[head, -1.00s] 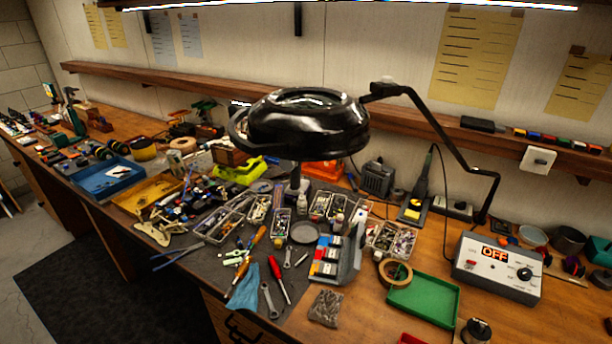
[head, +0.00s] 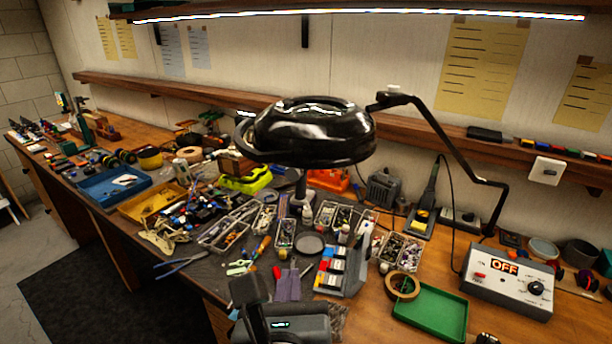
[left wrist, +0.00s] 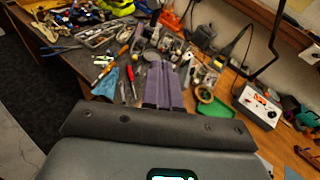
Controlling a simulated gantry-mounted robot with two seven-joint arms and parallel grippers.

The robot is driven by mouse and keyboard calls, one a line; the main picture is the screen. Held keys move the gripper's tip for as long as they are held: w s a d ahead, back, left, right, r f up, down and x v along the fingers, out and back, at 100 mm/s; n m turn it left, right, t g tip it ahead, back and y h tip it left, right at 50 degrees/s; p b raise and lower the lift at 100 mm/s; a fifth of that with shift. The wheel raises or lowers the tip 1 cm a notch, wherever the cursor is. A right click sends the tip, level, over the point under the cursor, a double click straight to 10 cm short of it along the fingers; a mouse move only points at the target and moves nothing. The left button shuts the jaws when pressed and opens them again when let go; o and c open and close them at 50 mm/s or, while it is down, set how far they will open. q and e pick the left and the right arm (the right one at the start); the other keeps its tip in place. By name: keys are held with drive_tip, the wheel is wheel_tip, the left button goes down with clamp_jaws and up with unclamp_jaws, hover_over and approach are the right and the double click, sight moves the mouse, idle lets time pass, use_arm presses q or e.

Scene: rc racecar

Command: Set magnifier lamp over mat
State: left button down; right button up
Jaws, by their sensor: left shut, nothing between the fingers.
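The magnifier lamp (head: 312,132) has a glossy black oval head that hangs above the middle of the bench in the head view. My right gripper is not visible.
Parts trays (head: 330,215), a battery rack (head: 342,268), screwdrivers and pliers crowd the mat. A green tray (head: 430,310), tape roll (head: 403,285) and soldering station (head: 508,282) stand right. A shelf (head: 420,128) runs behind the lamp.

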use_arm(q)
wheel_tip(320, 180, up, 10)
drive_tip(key=s+d+f+m+t, duration=0.1)
drive_tip(key=s+d+t, duration=0.1)
drive_tip(key=t, duration=0.1)
approach(306, 165)
drive_tip(key=w, duration=0.7)
